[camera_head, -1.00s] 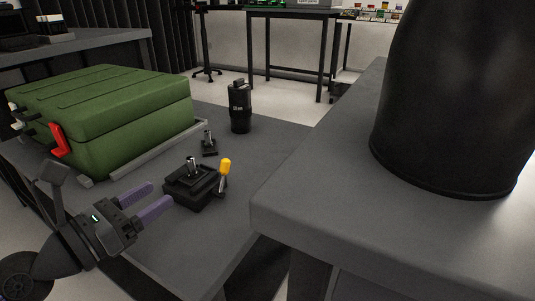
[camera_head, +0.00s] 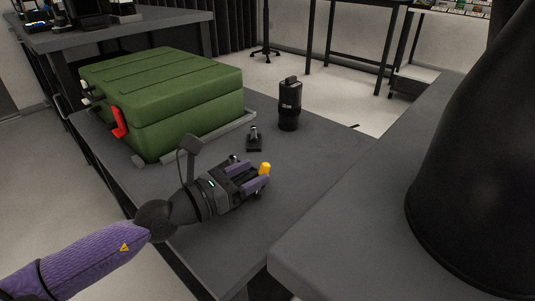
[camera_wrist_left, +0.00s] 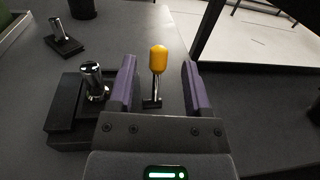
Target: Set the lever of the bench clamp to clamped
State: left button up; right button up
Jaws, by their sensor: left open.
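The bench clamp is a black block (camera_wrist_left: 66,114) with a metal post, on the grey table; in the head view my gripper largely covers it. Its lever (camera_wrist_left: 158,62) has a yellow knob and a dark metal stem, and stands about upright in the left wrist view. The yellow knob also shows in the head view (camera_head: 265,169). My left gripper (camera_head: 252,177) is open, its two purple fingers on either side of the lever. In the left wrist view the gripper (camera_wrist_left: 159,85) shows a gap between each finger and the lever. My right gripper is not in view.
A green case (camera_head: 165,95) with a red latch stands at the table's back left. A black cylinder (camera_head: 289,105) and a small black block with a metal post (camera_head: 254,140) stand behind the clamp. A nearer grey bench (camera_head: 370,215) with a large black object is at right.

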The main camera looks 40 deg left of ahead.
aim_at(261, 168)
pick_arm(q)
jog(key=shift+x, duration=2.5)
grip_shut()
